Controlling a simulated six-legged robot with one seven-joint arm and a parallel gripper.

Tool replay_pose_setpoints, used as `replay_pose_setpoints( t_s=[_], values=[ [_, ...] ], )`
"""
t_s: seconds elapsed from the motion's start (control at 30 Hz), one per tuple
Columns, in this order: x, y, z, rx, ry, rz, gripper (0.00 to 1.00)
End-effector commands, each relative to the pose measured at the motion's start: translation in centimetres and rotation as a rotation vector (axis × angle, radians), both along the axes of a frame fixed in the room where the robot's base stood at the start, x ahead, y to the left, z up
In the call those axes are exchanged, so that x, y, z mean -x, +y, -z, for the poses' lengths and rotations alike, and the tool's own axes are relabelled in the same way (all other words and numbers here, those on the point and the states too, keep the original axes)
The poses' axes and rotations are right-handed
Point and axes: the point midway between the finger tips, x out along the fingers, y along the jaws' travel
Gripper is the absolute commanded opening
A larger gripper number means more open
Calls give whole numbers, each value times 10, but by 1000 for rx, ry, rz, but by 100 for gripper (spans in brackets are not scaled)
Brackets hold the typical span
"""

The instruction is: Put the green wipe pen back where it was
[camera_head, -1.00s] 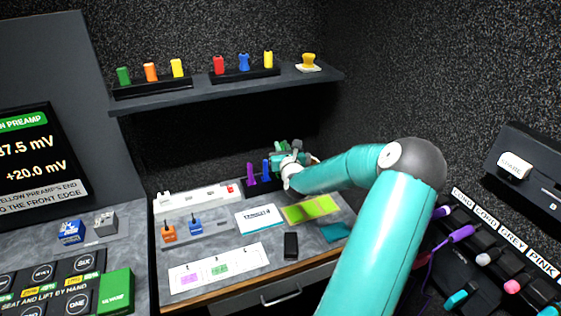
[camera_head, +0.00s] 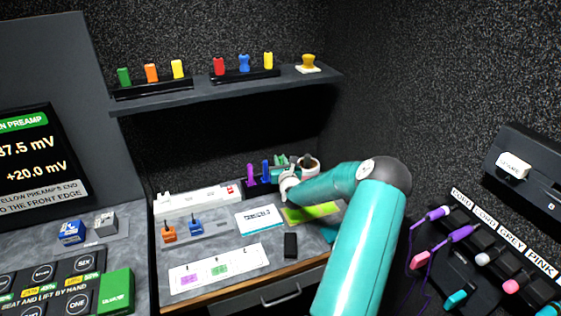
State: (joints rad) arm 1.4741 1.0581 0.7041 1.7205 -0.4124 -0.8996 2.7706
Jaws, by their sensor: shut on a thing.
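My gripper (camera_head: 283,166) is at the back of the desk, just right of the blue pen, and partly hidden by my own wrist. It is shut on the green wipe pen (camera_head: 282,159), which shows only as a small green patch at the fingers. A dark pen rack (camera_head: 258,184) stands at the back of the desk, holding an upright purple pen (camera_head: 250,174) and an upright blue pen (camera_head: 265,169). The green pen is at the right end of this rack. I cannot tell whether its lower end is inside a slot or above it.
A light cup (camera_head: 311,166) with dark contents stands right of my gripper. A white card (camera_head: 260,218), a yellow-green sheet (camera_head: 312,213) and a black block (camera_head: 291,245) lie in front. A shelf (camera_head: 210,96) with coloured pieces hangs above. Cables and plugs (camera_head: 460,234) are at the right.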

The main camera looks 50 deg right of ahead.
Motion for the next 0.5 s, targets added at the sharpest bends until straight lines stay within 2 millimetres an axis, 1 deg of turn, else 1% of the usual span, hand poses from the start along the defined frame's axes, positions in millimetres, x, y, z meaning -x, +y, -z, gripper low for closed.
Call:
replay_pose_setpoints(
  t_s=[0.03, 0.07, 0.1, 0.17, 0.4, 0.5],
  values=[
    [0, 0, 2, -1, 0, 0, 0],
    [0, 0, 2, -1, -1, 0, 20],
    [0, 0, 2, -1, -1, 0, 28],
    [0, 0, 1, -1, -1, 0, 38],
    [0, 0, 1, 0, 0, 0, 38],
    [0, 0, -2, 1, 0, 0, 38]
  ],
)
